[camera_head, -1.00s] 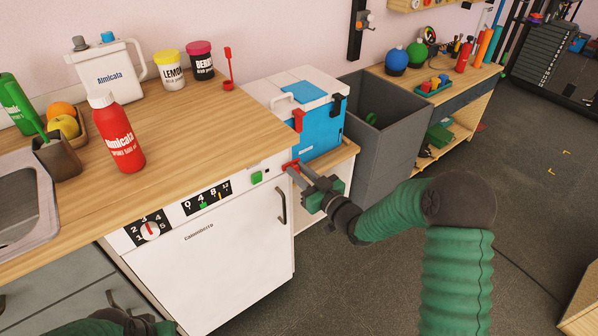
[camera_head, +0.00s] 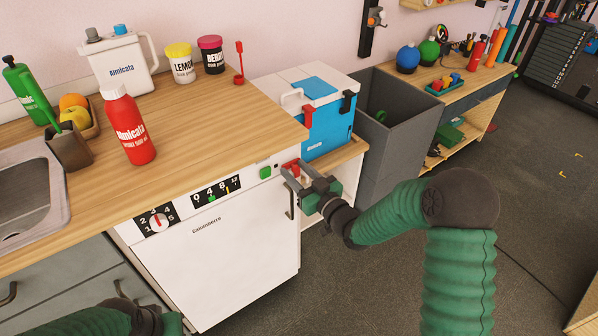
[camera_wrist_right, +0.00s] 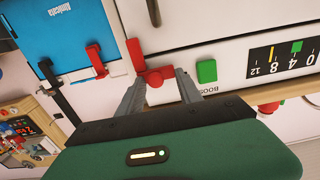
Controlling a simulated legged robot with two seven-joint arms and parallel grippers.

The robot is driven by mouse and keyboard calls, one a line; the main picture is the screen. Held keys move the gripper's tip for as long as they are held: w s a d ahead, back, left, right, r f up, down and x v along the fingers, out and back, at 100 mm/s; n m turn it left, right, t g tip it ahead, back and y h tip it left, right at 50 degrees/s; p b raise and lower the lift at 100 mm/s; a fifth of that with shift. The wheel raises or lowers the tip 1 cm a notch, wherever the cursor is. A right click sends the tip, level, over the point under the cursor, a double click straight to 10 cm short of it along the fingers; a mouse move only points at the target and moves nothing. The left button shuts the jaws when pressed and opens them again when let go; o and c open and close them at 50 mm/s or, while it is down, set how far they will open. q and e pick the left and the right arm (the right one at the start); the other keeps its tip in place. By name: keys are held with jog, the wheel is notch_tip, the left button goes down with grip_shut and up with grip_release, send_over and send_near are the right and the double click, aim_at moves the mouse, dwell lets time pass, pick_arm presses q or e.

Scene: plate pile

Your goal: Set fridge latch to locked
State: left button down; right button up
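The white fridge (camera_head: 225,250) stands under the wooden counter, with a control strip along its top front edge. Its red latch (camera_head: 291,169) is at the strip's right end, partly hidden by my right gripper (camera_head: 293,170). In the right wrist view the latch shows as a red upright lever (camera_wrist_right: 136,57) beside a red-topped white block (camera_wrist_right: 157,88). My right gripper's fingers (camera_wrist_right: 160,80) are apart, one on each side of this block; I cannot tell whether they touch it. My left arm shows at the bottom left, but its fingers are out of view.
A green button (camera_head: 265,172) and dials sit left of the latch. A blue cooler (camera_head: 330,130) stands on a low shelf just behind, next to a grey bin (camera_head: 393,150). A red bottle (camera_head: 128,125) stands on the counter.

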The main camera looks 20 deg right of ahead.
jog(key=shift+f, duration=0.1)
jog(key=shift+s+d, duration=0.15)
jog(key=shift+s, duration=0.05)
jog(key=p+v, duration=0.2)
jog(key=v, duration=1.4)
jog(key=shift+s, duration=0.2)
